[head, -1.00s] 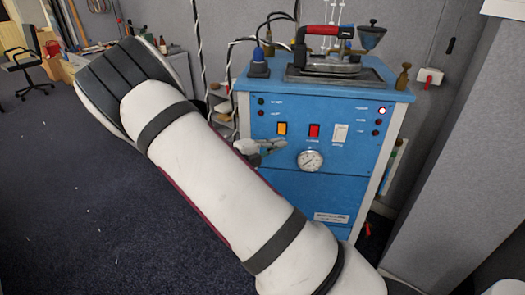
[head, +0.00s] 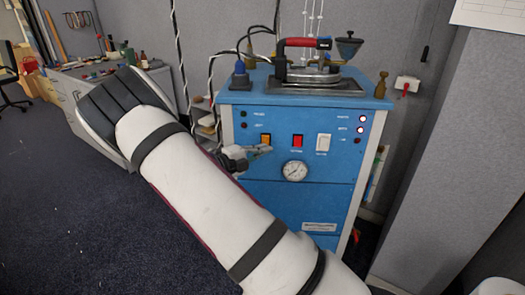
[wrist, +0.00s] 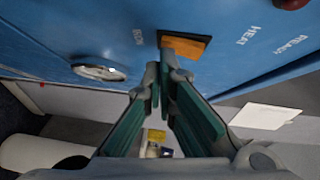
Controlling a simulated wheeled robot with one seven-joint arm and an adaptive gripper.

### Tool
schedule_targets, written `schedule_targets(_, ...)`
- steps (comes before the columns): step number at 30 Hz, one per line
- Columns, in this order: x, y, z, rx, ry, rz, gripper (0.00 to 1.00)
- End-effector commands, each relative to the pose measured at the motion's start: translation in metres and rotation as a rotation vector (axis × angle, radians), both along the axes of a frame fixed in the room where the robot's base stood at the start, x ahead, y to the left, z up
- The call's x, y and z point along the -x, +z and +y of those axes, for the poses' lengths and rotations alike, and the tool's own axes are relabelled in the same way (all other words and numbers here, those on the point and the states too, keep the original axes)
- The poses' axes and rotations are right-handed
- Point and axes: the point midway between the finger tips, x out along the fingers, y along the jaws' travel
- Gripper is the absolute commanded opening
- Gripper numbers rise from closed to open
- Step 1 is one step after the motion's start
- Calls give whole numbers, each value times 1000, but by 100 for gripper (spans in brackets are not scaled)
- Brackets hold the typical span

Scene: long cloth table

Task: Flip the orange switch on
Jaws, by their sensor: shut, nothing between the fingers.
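The orange switch (head: 265,138) is at the left of a row of switches on the blue machine's front panel. It also shows in the wrist view (wrist: 184,46), set in a dark frame. My gripper (head: 266,149) is shut and empty, with its tips just below the orange switch in the head view. In the wrist view my gripper's tips (wrist: 163,72) lie right by the switch's edge. I cannot tell whether they touch it.
A red switch (head: 297,141) and a white switch (head: 323,143) are to the right of the orange one. A round gauge (head: 294,171) is below them. An iron (head: 310,65) stands on top of the machine. A grey wall (head: 455,150) is close on the right.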

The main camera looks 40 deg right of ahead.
Motion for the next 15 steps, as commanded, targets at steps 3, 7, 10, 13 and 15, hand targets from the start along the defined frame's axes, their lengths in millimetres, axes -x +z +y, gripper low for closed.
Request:
schedule_targets(3, 1, 0, 0, 0, 0, 1, 0)
schedule_targets(7, 6, 0, 3, 0, -1, 3, 0)
schedule_targets(10, 15, -1, 7, 1, -3, 4, 0)
schedule_targets(13, 27, -2, 14, 0, -5, 3, 0)
schedule_targets(15, 27, -5, 29, -1, -2, -1, 0)
